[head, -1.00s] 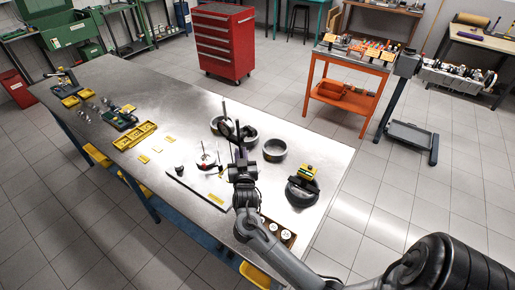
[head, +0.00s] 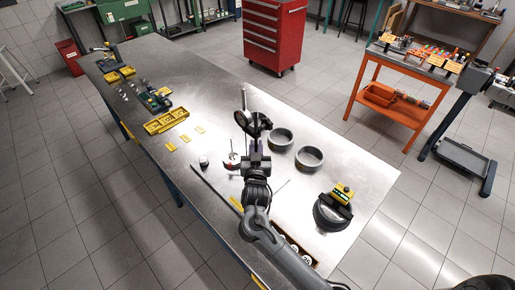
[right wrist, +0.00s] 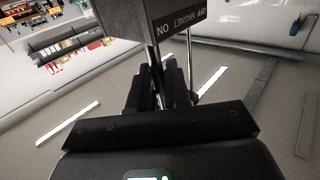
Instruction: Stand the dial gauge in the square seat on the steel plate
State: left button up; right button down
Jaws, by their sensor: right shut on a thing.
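My right gripper (head: 257,163) is shut on the dial gauge (head: 241,118), whose round dial and thin rods stand up above the jaws in the head view. In the right wrist view a dark block of the gauge (right wrist: 190,22) carries the letters "OFF MAGNET ON", with rods running beside the black fingers (right wrist: 160,88). The steel plate (head: 220,184) lies flat near the table's front edge, just left of the gripper, partly covered by my arm. I cannot make out the square seat. My left gripper is not in view.
Two dark rings (head: 309,158) stand right of the gripper. A small red and white item (head: 231,160) and a dark-and-white knob-like part (head: 204,161) are close by. A yellow and black device (head: 335,206) sits at right. Yellow trays (head: 166,121) lie left; the table (head: 225,100) is bare behind.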

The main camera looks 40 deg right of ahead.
jog(key=shift+f+b, duration=1)
jog(key=shift+b, duration=0.15)
jog(key=shift+f+b, duration=1.05)
jog(key=shift+f, duration=0.45)
jog(key=shift+f, duration=0.1)
jog(key=shift+f, duration=0.4)
